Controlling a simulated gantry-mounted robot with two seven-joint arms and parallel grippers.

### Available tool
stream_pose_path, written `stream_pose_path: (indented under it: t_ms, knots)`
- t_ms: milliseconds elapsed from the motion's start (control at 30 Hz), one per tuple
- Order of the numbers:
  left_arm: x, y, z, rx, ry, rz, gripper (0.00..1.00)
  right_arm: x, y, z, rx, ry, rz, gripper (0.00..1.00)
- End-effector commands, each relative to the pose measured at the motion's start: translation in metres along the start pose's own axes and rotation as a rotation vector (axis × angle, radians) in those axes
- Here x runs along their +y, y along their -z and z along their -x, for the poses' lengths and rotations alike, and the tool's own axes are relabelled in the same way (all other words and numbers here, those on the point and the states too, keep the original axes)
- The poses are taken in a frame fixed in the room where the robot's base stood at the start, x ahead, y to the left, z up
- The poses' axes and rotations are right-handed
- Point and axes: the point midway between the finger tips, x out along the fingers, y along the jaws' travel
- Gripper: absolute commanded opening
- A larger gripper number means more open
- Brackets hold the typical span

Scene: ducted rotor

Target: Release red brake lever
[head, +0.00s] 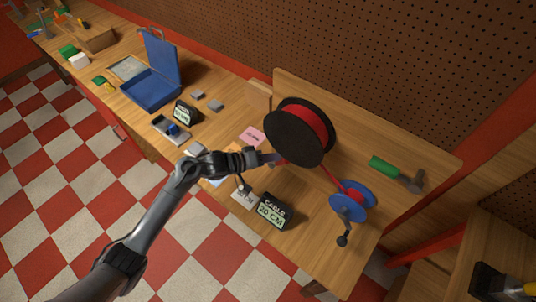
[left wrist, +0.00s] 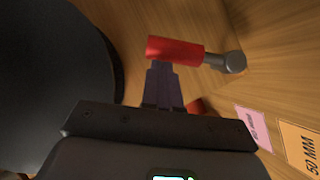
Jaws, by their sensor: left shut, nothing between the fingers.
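The red brake lever (left wrist: 174,50) shows in the left wrist view as a red grip on a grey metal rod with a round end. My left gripper (left wrist: 160,68) is shut and empty, its fingertips right at the lower edge of the red grip; I cannot tell whether they touch. In the head view my left gripper (head: 275,159) is beside the large black spool (head: 294,139) wound with red. A bit of red shows at its fingertips there, but the lever is mostly hidden. My right gripper is not in view.
A red strip runs from the spool to a blue reel (head: 353,200) with a crank. A "20 CM" display (head: 273,211) stands near the front edge. A green-handled hammer (head: 398,174) lies at the right. A blue case (head: 152,89) stands open farther left.

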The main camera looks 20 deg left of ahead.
Motion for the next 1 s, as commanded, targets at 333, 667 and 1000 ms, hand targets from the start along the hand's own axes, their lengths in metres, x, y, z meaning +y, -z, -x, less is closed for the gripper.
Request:
stream_pose_path:
  t_ms: [333, 667, 1000]
  knots:
    - [0.001, -0.001, 0.0, -0.001, 0.001, -0.002, 0.0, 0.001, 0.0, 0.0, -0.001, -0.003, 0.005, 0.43]
    - [0.006, -0.006, -0.007, -0.007, 0.026, -0.048, 0.0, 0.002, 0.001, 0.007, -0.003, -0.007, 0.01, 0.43]
    - [0.011, -0.012, -0.013, -0.012, 0.059, -0.104, 0.0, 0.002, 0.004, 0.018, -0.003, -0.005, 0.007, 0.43]
